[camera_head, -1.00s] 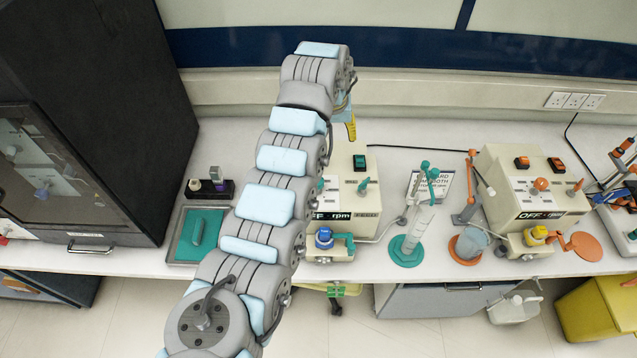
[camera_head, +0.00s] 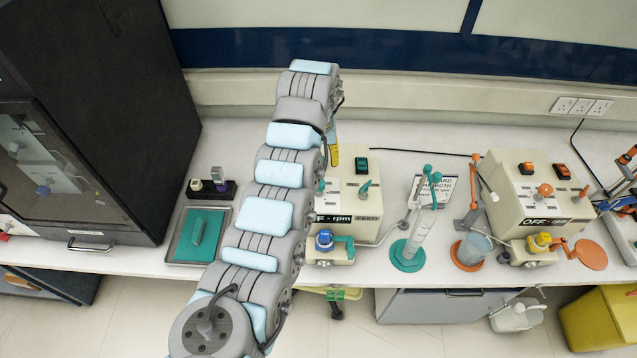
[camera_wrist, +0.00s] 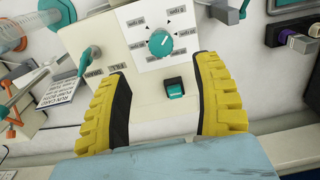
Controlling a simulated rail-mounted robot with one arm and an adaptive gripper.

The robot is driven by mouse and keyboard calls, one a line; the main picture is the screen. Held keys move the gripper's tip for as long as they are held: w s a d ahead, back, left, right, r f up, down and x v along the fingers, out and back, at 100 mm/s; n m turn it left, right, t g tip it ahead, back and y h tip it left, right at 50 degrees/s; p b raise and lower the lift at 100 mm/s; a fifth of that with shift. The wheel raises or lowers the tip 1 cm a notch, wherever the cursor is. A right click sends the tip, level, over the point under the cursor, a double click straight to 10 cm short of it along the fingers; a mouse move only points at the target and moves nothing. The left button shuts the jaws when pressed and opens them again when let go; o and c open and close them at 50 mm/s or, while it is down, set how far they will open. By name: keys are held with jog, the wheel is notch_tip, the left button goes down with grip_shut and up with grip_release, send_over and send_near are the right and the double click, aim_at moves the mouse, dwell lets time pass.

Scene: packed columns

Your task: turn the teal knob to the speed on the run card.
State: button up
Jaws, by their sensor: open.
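The teal knob (camera_wrist: 160,43) sits on a white dial plate on the cream pump box (camera_head: 345,205). Speed labels and small marks ring it, too small to read surely. The knob has a pale pointer mark whose setting I cannot tell. My gripper (camera_wrist: 163,72) is open, its yellow-padded fingers apart, with the knob beyond and between their tips, not touched.
A green rocker switch (camera_wrist: 174,88) lies between my fingers, below the knob. A teal fill/drain lever (camera_wrist: 84,64) stands up at the left. A glass column on a teal base (camera_head: 408,255) stands right of the box. A similar orange-fitted pump box (camera_head: 530,190) is farther right.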

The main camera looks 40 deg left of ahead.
aim_at(319, 188)
notch_tip(319, 188, down, 11)
jog(key=shift+r+p, duration=0.15)
jog(key=shift+p, duration=0.35)
jog(key=c, duration=1.2)
